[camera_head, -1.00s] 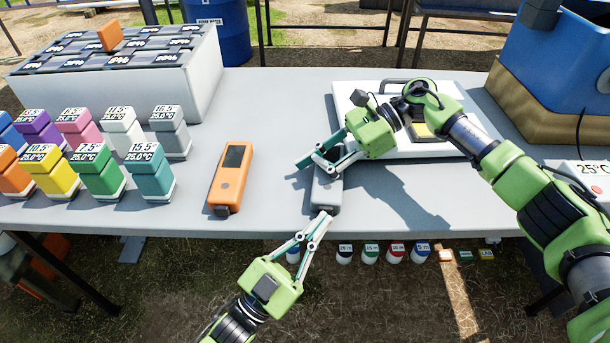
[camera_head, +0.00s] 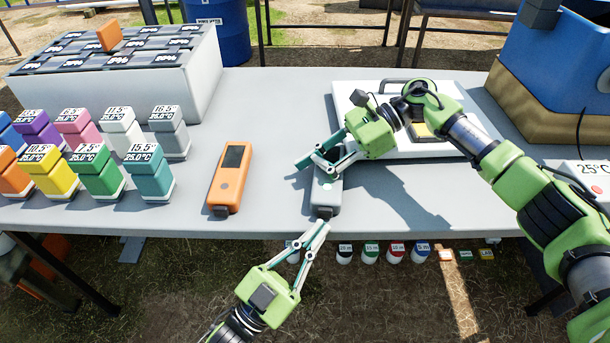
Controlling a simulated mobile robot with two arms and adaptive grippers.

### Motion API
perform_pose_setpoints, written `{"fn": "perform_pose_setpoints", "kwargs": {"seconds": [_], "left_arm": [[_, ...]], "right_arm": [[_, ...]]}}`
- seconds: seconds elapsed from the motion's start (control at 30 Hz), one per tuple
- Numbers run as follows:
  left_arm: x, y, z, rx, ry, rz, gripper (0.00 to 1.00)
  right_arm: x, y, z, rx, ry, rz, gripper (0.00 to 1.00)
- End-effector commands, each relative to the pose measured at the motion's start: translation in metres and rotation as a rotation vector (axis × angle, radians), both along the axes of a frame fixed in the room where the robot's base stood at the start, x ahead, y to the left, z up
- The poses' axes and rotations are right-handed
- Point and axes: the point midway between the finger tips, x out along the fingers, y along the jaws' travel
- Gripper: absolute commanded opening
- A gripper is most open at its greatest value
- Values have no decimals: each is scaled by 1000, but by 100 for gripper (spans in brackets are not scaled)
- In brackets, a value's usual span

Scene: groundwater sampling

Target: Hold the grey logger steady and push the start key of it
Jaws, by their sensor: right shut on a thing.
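The grey logger (camera_head: 325,194) lies on the table near its front edge, its long side pointing away from me. A small round key shows faintly on its upper face. My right gripper (camera_head: 326,168) is shut on the logger's far part, and its fingers hide much of that end. My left gripper (camera_head: 322,228) is below the logger's near end, at the table's front edge. Its fingertips are together with nothing seen between them. I cannot tell whether they touch the logger's dark near end.
An orange handheld device (camera_head: 230,180) lies left of the logger. Several coloured labelled blocks (camera_head: 100,170) stand farther left, before a white rack (camera_head: 205,75). A white tray (camera_head: 350,92) is behind my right gripper. The table (camera_head: 270,130) is clear between the orange device and the rack.

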Motion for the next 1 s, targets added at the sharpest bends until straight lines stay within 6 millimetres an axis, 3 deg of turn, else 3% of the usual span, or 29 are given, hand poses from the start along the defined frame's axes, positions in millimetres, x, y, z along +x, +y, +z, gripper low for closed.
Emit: {"fn": "perform_pose_setpoints", "kwargs": {"seconds": [0.03,0.5,0.97,1.0], "left_arm": [[-5,0,-6,5,9,-1,0],[-51,6,-1,-1,0,-3,0],[-57,6,0,-3,-4,-2,0],[-57,6,0,-3,-4,-2,0]], "right_arm": [[-1,-4,-14,-24,9,-4,5],[0,-4,-14,-23,10,-6,5],[0,-4,-14,-23,10,-6,5],[0,-4,-14,-23,10,-6,25]]}}
